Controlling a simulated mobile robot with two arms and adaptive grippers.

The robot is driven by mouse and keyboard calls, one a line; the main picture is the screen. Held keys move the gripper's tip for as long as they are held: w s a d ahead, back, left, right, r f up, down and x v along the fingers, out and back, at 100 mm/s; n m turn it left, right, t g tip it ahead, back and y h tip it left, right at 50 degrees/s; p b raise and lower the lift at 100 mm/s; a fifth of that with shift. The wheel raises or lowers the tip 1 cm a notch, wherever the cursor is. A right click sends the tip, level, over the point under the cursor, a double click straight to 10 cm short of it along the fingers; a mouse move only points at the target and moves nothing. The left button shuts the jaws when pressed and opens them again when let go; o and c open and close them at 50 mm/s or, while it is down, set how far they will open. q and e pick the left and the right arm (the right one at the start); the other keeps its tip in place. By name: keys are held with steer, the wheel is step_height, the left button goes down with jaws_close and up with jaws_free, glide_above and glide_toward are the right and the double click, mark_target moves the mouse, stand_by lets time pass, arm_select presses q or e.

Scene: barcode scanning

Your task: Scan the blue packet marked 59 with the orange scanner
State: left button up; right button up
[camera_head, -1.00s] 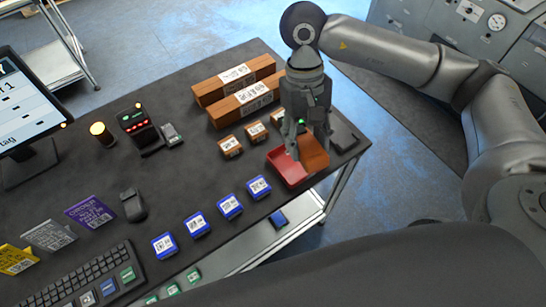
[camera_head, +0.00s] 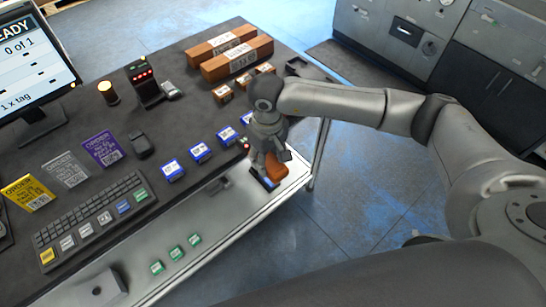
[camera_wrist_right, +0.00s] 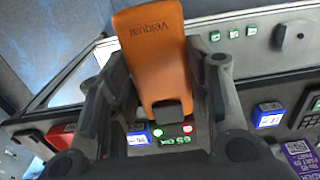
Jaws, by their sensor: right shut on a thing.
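My right gripper (camera_head: 270,165) is shut on the orange scanner (camera_head: 276,170) beyond the table's front edge, above the lower shelf. In the right wrist view the gripper (camera_wrist_right: 160,65) has its fingers on either side of the scanner (camera_wrist_right: 157,45); green characters glow on the scanner's back. Several blue packets with white labels, such as one (camera_head: 172,170) and another (camera_head: 200,152), lie in a row along the front of the table. My left gripper is not in view.
Brown boxes (camera_head: 237,58) and small brown packets (camera_head: 223,92) lie at the back right. A keyboard (camera_head: 90,212), mouse (camera_head: 141,145), tag cards (camera_head: 102,148) and a monitor (camera_head: 35,70) reading READY, 0 of 1, stand at left. Green packets (camera_head: 175,252) lie on the lower shelf.

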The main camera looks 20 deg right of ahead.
steer(key=f, duration=0.2)
steer(key=f+b, duration=0.1)
steer(key=shift+w+d+f, duration=0.1)
steer(key=shift+w+f, duration=0.1)
steer(key=shift+w, duration=0.1)
step_height(320, 180, down, 3)
step_height(320, 180, up, 12)
steer(key=f+p, duration=0.1)
steer(key=p, duration=0.3)
glide_above(268, 158)
steer(key=shift+s+r, duration=0.15)
steer(key=shift+r, duration=0.25)
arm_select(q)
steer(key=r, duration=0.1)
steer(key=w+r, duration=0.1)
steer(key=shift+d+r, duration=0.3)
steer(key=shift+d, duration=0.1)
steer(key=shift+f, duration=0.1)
